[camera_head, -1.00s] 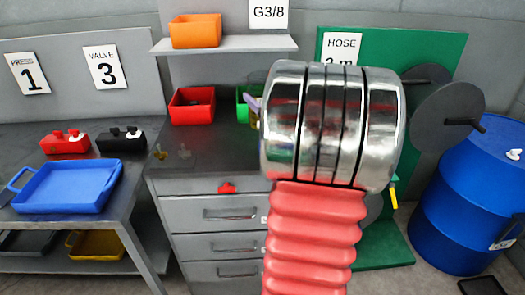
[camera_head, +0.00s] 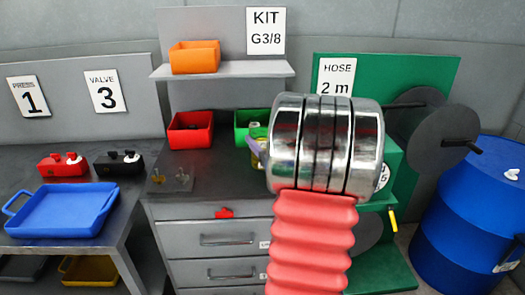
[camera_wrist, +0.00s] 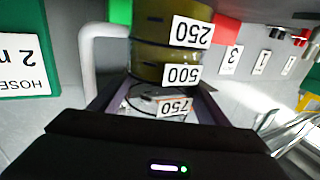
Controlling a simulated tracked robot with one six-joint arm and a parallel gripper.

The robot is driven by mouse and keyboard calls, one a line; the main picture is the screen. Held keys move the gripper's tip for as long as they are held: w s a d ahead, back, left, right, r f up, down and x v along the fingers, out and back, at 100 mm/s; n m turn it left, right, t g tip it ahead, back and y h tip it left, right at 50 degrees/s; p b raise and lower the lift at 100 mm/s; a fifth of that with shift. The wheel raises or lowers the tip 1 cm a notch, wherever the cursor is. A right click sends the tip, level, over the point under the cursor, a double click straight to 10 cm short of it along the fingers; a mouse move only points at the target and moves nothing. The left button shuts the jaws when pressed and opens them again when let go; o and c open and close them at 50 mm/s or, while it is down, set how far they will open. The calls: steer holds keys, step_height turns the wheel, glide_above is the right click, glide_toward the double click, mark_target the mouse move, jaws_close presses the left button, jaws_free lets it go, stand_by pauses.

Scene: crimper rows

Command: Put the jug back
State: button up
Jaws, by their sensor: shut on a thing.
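In the wrist view my gripper (camera_wrist: 165,98) is shut on the jug (camera_wrist: 150,68). The jug is clear, with olive-yellow content, a pale handle at the left and marks 250, 500 and 750, which appear upside down. In the head view my shiny metal wrist and red ribbed sleeve cover most of the gripper and jug. A purple part of my gripper (camera_head: 256,139) shows left of the wrist, in front of the green bin (camera_head: 247,117). Whether the jug touches anything is hidden.
A red bin (camera_head: 190,133) stands on the grey drawer bench, with small fittings (camera_head: 172,180) nearby. An orange bin (camera_head: 195,57) is on the shelf above. A blue tray (camera_head: 63,210) lies on the left bench. A hose board (camera_head: 430,75) and blue drum (camera_head: 470,215) stand right.

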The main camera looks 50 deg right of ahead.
steer(key=shift+f, duration=1.85)
steer(key=o, duration=1.3)
steer(key=shift+f, duration=0.1)
steer(key=shift+c, duration=0.2)
steer(key=v, duration=1.2)
steer(key=shift+s+a, duration=0.1)
